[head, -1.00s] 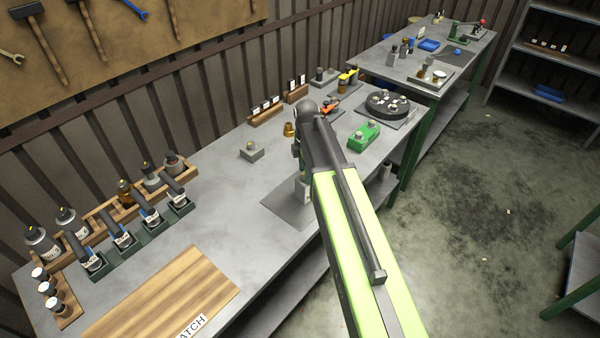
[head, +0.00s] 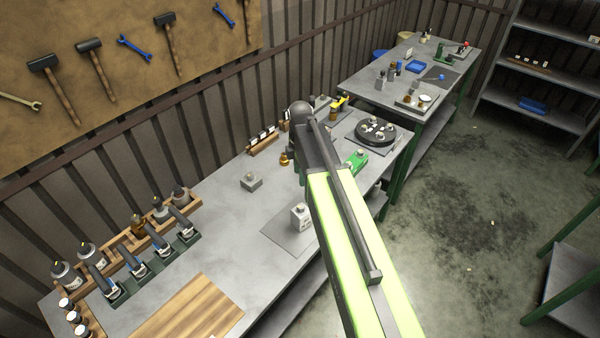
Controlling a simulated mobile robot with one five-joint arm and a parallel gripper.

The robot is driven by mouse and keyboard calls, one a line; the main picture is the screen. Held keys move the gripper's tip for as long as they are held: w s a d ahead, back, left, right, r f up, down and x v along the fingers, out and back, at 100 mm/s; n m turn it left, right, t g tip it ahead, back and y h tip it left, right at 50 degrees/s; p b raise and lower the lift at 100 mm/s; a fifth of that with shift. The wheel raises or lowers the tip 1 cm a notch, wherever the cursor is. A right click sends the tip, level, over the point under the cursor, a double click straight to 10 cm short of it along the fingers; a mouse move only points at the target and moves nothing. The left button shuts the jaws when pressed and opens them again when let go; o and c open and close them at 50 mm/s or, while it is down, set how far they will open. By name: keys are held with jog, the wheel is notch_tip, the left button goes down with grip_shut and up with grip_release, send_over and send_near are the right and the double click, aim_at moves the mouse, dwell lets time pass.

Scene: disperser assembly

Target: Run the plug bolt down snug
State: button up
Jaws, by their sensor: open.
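My arm reaches from the bottom over the bench, and its dark end joint shows at the top. Only a dark edge of my gripper (head: 299,172) shows beside the arm; its fingertips are hidden. A small pale grey unit (head: 299,218) with a knob-like top stands upright on a grey mat (head: 278,238), apart from the visible gripper part. A grey block (head: 251,182) with a raised top sits farther left. A green block (head: 357,160) with a light top is partly behind the arm. I cannot tell which of these bears the plug bolt.
A round dark carousel (head: 376,131) with several small pieces stands behind the green block. Wooden racks with bottles (head: 138,225) and dark green holders (head: 150,262) fill the left side. A wooden board (head: 190,310) lies in front. Bare bench lies around the grey block.

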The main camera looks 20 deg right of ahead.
aim_at(301, 206)
notch_tip(301, 206, down, 18)
jog(key=b, duration=1.7)
jog(key=shift+d+r+b, duration=0.15)
jog(key=shift+b, duration=0.25)
jog(key=shift+r, duration=0.1)
grip_shut()
